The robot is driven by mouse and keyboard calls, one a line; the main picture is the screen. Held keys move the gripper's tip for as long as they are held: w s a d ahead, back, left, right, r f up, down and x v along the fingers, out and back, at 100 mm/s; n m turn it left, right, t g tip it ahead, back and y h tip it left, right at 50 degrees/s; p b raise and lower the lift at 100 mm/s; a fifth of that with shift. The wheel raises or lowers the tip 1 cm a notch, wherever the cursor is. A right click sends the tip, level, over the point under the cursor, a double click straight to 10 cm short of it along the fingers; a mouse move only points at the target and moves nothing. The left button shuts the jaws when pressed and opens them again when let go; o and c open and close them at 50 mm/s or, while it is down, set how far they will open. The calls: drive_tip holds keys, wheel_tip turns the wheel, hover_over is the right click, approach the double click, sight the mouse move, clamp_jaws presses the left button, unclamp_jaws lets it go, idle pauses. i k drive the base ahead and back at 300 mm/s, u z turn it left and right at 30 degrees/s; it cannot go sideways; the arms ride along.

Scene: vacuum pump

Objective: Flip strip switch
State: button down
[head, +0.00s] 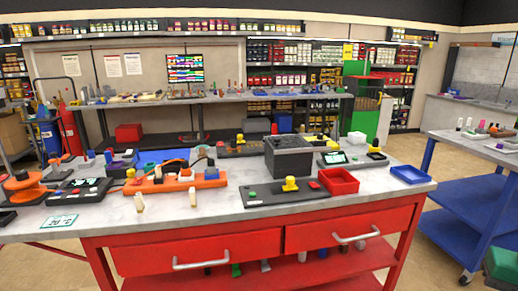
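An orange power strip (212,181) lies on the left half of the grey-topped workbench (225,207). Dark and orange cables arch over it, and a yellow piece and pale plug-like pieces stand on it. Its switch is too small to make out, so I cannot tell its position. My gripper does not show in the head view.
A dark box-shaped unit (289,157) stands right of the strip, behind a dark base plate (262,197) with a yellow knob. A red tray (338,181) and a blue tray (410,175) lie further right. An orange reel (22,187) is at far left. The front bench edge is mostly clear.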

sight(138, 183)
drive_tip(key=k, duration=0.5)
drive_tip(key=u, duration=2)
drive_tip(key=i, duration=1.5)
drive_tip(key=z, duration=1.55)
